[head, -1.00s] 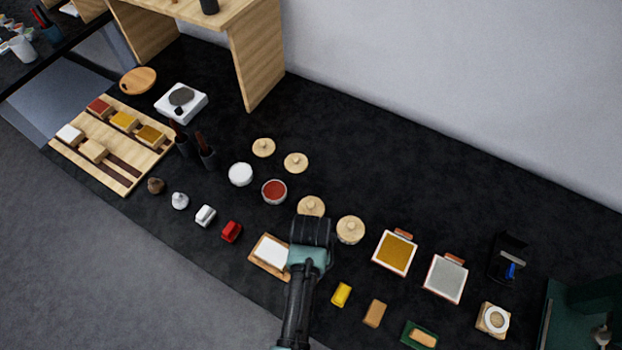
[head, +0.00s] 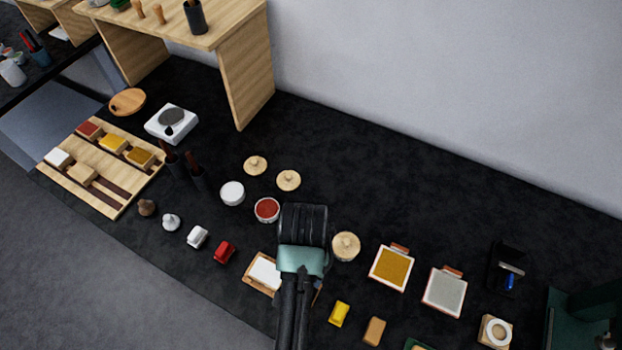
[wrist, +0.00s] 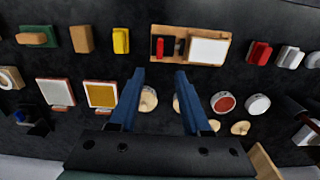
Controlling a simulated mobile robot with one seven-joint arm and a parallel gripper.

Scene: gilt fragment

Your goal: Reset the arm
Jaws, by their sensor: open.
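My gripper (wrist: 159,76) is open and empty in the wrist view, its two blue fingers apart above the black surface. Pale round wooden lids show between and beside the fingers. In the head view the dark end of my arm (head: 303,235) hides the fingers. It covers part of a wooden tray with a white block (head: 266,272); in the wrist view this tray (wrist: 183,61) also holds a red and a black item. A lidded round piece (head: 345,246) is just right of my arm.
Left are a red bowl (head: 267,209), a white bowl (head: 232,193), small blocks and a wooden rack (head: 118,208). Right are a gold-topped tray (head: 391,268), a grey-topped tray (head: 445,291) and a yellow block (head: 339,314). A wooden bench (head: 245,75) and wall stand behind.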

